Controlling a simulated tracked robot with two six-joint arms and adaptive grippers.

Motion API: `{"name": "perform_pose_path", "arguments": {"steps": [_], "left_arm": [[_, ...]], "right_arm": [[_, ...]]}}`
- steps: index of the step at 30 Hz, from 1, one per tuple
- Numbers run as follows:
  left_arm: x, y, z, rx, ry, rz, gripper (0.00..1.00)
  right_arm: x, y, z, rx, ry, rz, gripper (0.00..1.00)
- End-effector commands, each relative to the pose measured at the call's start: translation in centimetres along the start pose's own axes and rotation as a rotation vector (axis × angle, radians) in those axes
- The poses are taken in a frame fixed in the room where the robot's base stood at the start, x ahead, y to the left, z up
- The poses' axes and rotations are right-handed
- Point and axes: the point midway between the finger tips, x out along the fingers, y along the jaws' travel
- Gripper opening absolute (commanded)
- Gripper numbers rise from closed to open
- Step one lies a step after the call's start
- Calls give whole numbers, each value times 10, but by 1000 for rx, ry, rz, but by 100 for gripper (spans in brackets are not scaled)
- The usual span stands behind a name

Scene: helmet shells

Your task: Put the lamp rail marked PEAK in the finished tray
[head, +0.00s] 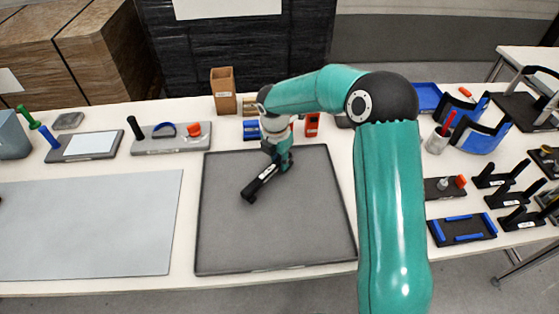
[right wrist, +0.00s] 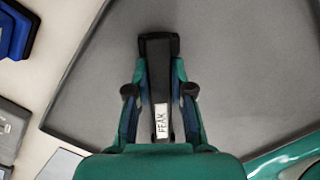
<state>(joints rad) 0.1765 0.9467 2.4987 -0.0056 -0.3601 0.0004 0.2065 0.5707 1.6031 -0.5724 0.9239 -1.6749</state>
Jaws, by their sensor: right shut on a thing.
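My right gripper (head: 277,168) is shut on a black lamp rail (head: 257,189). In the right wrist view the rail (right wrist: 158,68) lies lengthwise between the two fingers (right wrist: 159,92), and a white label on it reads PEAK. The rail is over the large dark grey tray (head: 300,230), which has a low rim. I cannot tell whether the rail touches the tray floor. No label that I can read names the finished tray. My left gripper is not in view.
A light grey mat (head: 90,225) lies left of the tray. Blue-and-black shells (head: 482,135), black holders (head: 518,217) and a blue-edged fixture (head: 462,229) stand on the right. A brown box (head: 223,90) stands behind the tray. The rest of the tray is clear.

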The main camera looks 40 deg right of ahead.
Motion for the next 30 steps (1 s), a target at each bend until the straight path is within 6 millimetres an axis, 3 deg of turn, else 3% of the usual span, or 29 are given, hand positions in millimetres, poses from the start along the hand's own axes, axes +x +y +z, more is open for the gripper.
{"name": "perform_pose_path", "arguments": {"steps": [10, 11, 15, 25, 30], "left_arm": [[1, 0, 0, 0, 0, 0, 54], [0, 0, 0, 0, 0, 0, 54], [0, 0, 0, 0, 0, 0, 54], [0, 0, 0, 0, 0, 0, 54], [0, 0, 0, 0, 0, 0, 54]], "right_arm": [[5, 0, 0, 1, 0, 2, 0], [4, 0, 0, 1, 0, 1, 26], [4, 0, 0, 1, 0, 1, 46], [2, 0, 0, 0, -1, 2, 46], [-14, 1, 0, 1, -2, 4, 46]]}}
